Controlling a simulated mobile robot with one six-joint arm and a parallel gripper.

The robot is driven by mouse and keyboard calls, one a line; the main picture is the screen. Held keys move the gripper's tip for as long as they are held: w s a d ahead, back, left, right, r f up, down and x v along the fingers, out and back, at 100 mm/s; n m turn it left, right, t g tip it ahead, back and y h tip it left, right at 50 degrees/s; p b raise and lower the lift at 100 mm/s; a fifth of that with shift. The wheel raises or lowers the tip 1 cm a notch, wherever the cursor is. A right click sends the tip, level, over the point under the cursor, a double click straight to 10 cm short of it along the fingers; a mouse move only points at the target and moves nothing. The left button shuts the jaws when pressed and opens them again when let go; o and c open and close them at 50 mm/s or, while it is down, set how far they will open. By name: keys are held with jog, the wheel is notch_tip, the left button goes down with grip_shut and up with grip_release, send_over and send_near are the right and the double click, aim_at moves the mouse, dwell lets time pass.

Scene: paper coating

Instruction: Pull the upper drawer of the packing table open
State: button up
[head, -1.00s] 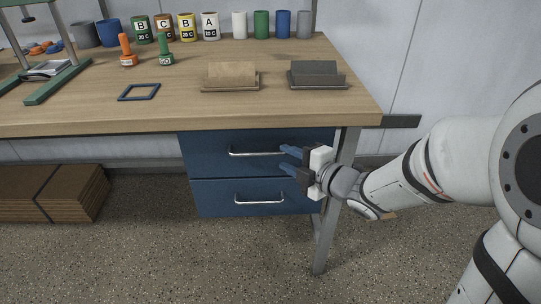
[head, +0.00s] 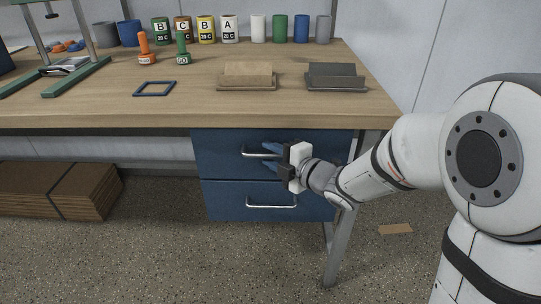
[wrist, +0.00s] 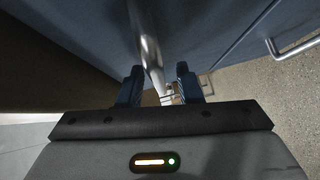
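The upper drawer (head: 222,150) of the packing table is a dark blue front flush under the table top, and it looks closed. Its silver bar handle (head: 250,153) is partly hidden by my gripper in the head view. My gripper (head: 268,155) is at the right half of this handle, one finger above the bar and one below. In the wrist view the handle (wrist: 150,52) runs between the two dark blue fingers of my gripper (wrist: 158,84). The fingers stand apart with gaps beside the bar, so the gripper is open; I cannot tell whether either touches it.
The lower drawer (head: 225,203) with its own handle (head: 270,206) is closed below. A table leg (head: 340,245) stands right of the drawers, near my arm. Flat cardboard (head: 85,192) lies stacked at left. The floor in front (head: 200,265) is clear.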

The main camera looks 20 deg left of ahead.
grip_shut()
dwell(0.4)
